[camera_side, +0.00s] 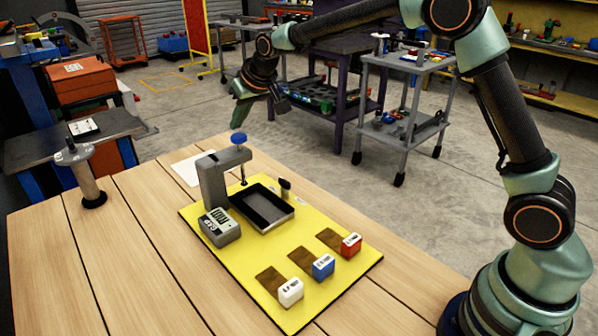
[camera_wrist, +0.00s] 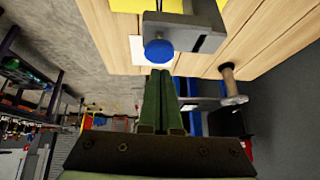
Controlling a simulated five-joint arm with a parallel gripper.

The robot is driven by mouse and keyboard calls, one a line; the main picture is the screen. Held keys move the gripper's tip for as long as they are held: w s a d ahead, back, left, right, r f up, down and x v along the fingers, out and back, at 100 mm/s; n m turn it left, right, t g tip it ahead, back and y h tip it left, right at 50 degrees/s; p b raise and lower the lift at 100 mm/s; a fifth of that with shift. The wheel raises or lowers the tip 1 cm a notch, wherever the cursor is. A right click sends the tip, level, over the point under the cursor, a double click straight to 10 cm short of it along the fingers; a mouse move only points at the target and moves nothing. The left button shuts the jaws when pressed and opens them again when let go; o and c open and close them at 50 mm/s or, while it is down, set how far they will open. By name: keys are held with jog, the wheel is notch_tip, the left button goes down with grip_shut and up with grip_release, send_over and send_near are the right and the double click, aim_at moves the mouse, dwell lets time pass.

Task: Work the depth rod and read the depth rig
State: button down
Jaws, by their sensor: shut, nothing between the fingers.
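The depth rig stands on a yellow board (camera_side: 345,272) on the wooden table. Its grey bracket (camera_side: 213,183) carries a depth rod with a blue knob (camera_side: 239,138) on top. The blue knob also shows in the wrist view (camera_wrist: 159,50), just beyond my fingertips. A dark tray (camera_side: 262,208) sits under the rod. A grey readout box (camera_side: 219,227) lies in front of the bracket; I cannot read its display reliably. White (camera_side: 291,291), blue (camera_side: 323,266) and red (camera_side: 351,244) blocks stand along the board's near right side. My gripper (camera_wrist: 165,72) is shut and empty, above and apart from the knob.
A small post with a dark base (camera_side: 94,200) stands at the table's left. A white sheet (camera_side: 192,168) lies behind the bracket. A small dark-topped peg (camera_side: 285,188) stands by the tray. The table's front left is clear.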

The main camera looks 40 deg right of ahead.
aim_at(238, 136)
jog(key=shift+f, duration=0.1)
dwell(0.4)
jog(key=shift+f, duration=1.6)
jog(key=shift+r, duration=3.85)
jog(key=s+d+r, duration=0.2)
jog(key=s, duration=0.6)
jog(key=s+d+r, duration=0.3)
jog(key=s, duration=0.5)
jog(key=s+d+f, duration=0.1)
jog(key=s+f, duration=0.1)
jog(key=s, duration=0.6)
jog(key=s+d+f+g, duration=0.1)
jog(key=s+f, duration=0.2)
jog(key=s, duration=0.5)
jog(key=shift+d+f+h, duration=0.25)
jog(key=shift+f+h, duration=0.1)
jog(key=shift+h, duration=0.05)
